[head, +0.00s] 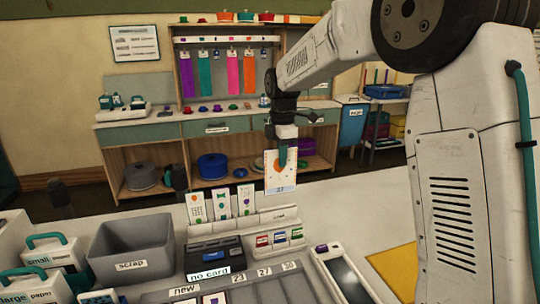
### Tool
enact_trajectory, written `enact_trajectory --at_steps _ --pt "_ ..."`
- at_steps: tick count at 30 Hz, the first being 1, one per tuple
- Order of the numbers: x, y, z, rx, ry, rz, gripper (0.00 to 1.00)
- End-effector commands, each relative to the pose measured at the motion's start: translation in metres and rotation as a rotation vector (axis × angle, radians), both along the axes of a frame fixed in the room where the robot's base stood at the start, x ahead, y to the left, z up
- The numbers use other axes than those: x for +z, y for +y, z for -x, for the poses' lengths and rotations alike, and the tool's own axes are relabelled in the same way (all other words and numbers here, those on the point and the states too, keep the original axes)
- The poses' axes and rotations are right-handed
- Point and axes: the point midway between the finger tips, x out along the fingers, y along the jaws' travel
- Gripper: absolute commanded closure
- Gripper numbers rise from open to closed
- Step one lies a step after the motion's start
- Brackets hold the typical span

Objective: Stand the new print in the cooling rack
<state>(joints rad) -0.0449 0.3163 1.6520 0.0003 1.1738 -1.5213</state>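My gripper (282,157) is shut on a white print (281,184) with an orange shape and a small number along its bottom edge. The print hangs upright in the air, above and behind the counter. A pale slotted rack (265,219), which looks like the cooling rack, stands on the counter below and slightly left of it. The held print appears clear of the rack.
In front of the rack are a dark printer (213,254) labelled "no card" and small coloured cards (279,238). A grey scrap bin (133,246) and paper boxes (55,257) are at left.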

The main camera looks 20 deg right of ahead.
Motion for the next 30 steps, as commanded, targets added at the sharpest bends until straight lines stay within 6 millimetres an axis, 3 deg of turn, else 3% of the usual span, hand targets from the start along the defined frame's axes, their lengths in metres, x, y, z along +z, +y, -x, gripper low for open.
enact_trajectory --at_steps 15,30 --pt "-0.036 0.006 0.000 0.007 0.000 0.000 1.00" --pt "-0.043 0.004 0.000 0.005 0.000 0.000 1.00"
